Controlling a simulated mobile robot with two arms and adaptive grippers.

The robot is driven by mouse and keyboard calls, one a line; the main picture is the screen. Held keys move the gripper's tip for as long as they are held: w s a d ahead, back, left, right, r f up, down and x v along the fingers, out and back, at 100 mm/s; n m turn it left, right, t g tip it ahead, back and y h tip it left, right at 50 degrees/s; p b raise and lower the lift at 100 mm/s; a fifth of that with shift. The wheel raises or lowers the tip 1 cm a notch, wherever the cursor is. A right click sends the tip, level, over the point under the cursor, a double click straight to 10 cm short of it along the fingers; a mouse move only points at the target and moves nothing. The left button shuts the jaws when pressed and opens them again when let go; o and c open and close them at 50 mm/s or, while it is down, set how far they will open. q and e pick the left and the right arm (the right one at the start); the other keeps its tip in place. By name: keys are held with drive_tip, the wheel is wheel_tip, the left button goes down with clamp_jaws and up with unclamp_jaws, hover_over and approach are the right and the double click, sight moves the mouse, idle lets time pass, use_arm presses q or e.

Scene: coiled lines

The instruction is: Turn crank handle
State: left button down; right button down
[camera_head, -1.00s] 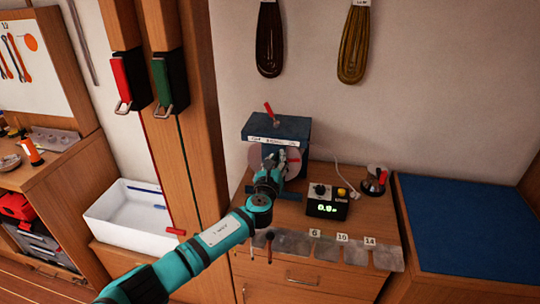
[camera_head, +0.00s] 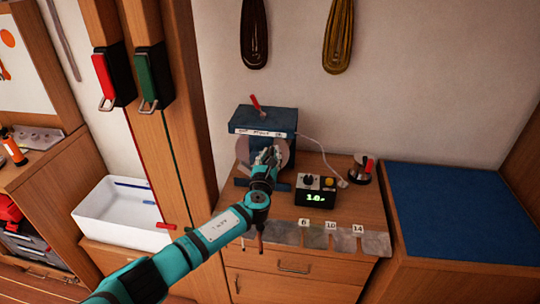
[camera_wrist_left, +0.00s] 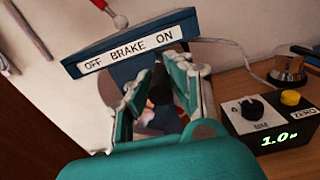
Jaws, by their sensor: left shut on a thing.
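The blue winder (camera_head: 264,121) stands at the back of the wooden cabinet, with a label reading OFF BRAKE ON, clear in the left wrist view (camera_wrist_left: 125,50). Its red brake lever (camera_head: 255,100) sticks up from the top. A pale round disc (camera_head: 243,150) shows behind my left gripper (camera_head: 268,156). The gripper is at the winder's front, shut on the crank handle. In the left wrist view the fingers (camera_wrist_left: 157,90) flank a dark and reddish part, mostly hidden by the hand. The counter box (camera_head: 316,190) reads about 1.0. My right gripper is out of view.
A round metal device with a red part (camera_head: 361,168) stands right of the counter box. A metal plate with numbered slots (camera_head: 340,238) lies along the cabinet's front edge. A white tray (camera_head: 110,225) is at left, a blue-topped surface (camera_head: 455,215) at right. Coiled lines (camera_head: 338,38) hang above.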

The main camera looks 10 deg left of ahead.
use_arm(q)
drive_tip(key=c, duration=1.2)
unclamp_jaws()
drive_tip(key=shift+f, duration=0.1)
drive_tip(key=shift+d, duration=0.1)
drive_tip(key=shift+s, duration=0.25)
drive_tip(key=s, duration=1.1)
drive_tip(key=shift+s+a, duration=0.2)
drive_tip(key=shift+s, duration=0.1)
